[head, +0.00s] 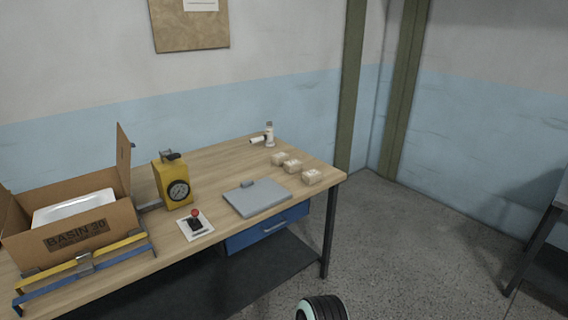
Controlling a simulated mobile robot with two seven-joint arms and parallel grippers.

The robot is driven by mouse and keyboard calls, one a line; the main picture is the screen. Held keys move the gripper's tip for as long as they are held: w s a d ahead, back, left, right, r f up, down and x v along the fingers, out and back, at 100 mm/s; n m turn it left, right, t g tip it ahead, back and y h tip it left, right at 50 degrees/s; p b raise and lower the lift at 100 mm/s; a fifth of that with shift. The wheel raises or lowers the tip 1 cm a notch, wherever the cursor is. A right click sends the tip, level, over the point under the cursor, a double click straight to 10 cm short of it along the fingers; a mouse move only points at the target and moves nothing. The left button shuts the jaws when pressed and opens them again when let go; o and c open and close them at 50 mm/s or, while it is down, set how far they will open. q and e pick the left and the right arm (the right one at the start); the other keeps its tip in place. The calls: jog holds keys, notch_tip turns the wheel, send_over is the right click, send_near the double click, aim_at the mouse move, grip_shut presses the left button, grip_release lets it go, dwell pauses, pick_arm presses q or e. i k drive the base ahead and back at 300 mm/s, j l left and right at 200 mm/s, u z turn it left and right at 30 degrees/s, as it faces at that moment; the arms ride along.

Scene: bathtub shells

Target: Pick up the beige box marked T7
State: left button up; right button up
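Three small beige boxes sit in a slanting row near the right end of the wooden workbench. The back-left beige box (278,158) and the middle beige box (292,166) are close together. The front-right beige box (312,177) lies nearest the bench's right corner. Markings on them are too small to read, so I cannot tell which is T7.
A dark table (540,235) stands right; the floor between is clear.

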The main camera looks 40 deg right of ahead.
aim_at(291, 166)
jog(key=i+l+z, duration=0.5)
jog(key=i+l, duration=0.15)
jog(key=l, duration=0.4)
jog(key=i+l+z, duration=0.5)
jog(key=i+l, duration=0.3)
